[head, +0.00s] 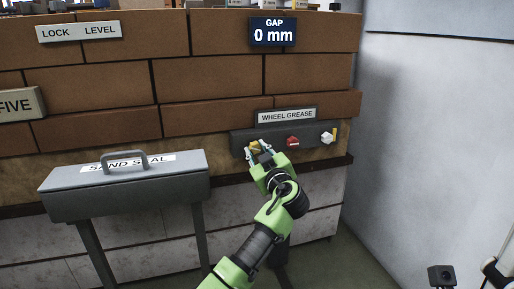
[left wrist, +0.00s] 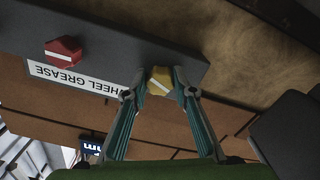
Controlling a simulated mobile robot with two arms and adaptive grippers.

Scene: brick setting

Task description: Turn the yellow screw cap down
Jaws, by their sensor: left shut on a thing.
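The yellow screw cap (head: 256,145) is at the left end of the dark grey panel (head: 312,136) labelled WHEEL GREASE. My left gripper (head: 259,149) reaches up to it, with one finger on each side of the cap. In the left wrist view the yellow cap (left wrist: 160,80), with a pale line across its face, sits between the fingertips (left wrist: 159,88). The left gripper is shut on the cap. I do not see my right gripper.
A red cap (head: 293,141) and a white cap (head: 327,138) with a yellow piece beside it are further right on the panel. A sign (head: 273,35) reads GAP 0 mm. A grey SAND SEAL box (head: 130,185) stands at left. A pale wall (head: 430,140) is at right.

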